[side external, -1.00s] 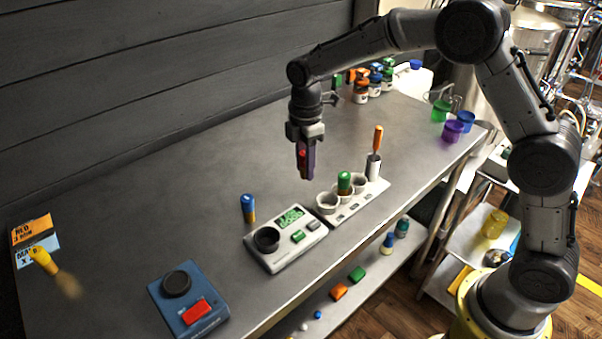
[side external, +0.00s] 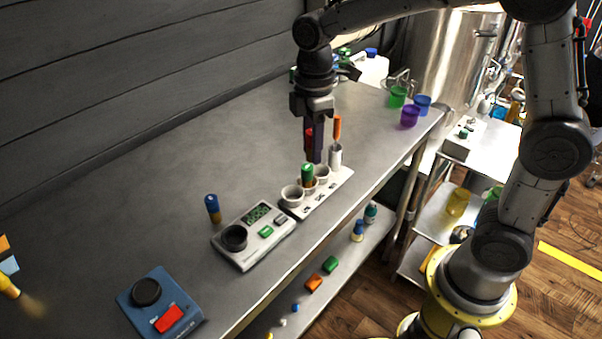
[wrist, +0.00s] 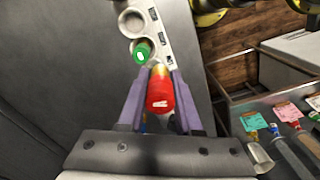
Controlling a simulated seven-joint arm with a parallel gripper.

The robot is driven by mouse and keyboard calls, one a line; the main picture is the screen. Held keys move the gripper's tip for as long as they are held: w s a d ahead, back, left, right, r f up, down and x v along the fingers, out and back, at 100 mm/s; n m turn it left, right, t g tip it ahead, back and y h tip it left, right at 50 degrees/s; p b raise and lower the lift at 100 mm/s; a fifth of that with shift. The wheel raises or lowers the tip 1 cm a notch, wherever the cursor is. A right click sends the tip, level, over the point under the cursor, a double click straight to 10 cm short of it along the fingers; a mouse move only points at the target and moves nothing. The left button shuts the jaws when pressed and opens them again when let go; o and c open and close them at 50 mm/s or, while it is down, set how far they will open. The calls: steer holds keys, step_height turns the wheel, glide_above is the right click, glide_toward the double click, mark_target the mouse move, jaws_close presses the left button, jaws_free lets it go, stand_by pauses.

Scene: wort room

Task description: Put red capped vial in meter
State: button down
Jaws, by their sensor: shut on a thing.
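My gripper (side external: 313,145) is shut on the red capped vial (wrist: 160,92), holding it upright with the cap toward the wrist camera. In the side view only part of the red cap (side external: 308,139) shows behind a finger. The gripper is above the far part of the white vial rack (side external: 332,184), just behind the green capped vial (side external: 307,173), which stands in the rack; it also shows in the wrist view (wrist: 142,53). The meter (side external: 254,234), a pale box with a round black well (side external: 234,238), green display and green button, is to the left of the rack.
A blue capped vial (side external: 213,208) stands behind the meter. A blue box with a red button (side external: 160,303) is at front left. An orange-handled tool (side external: 337,127) stands in a white holder at the rack's far end. Purple (side external: 410,116) and green cups are at right.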

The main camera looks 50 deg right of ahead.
steer(key=w+d+m, duration=0.2)
steer(key=w+m, duration=0.3)
steer(key=m, duration=1)
glide_above(259, 165)
step_height(259, 165, down, 9)
steer(key=shift+s+r, duration=0.1)
steer(key=shift+f, duration=1.7)
steer(key=shift+f, duration=0.2)
steer(key=c, duration=0.6)
jaws_free()
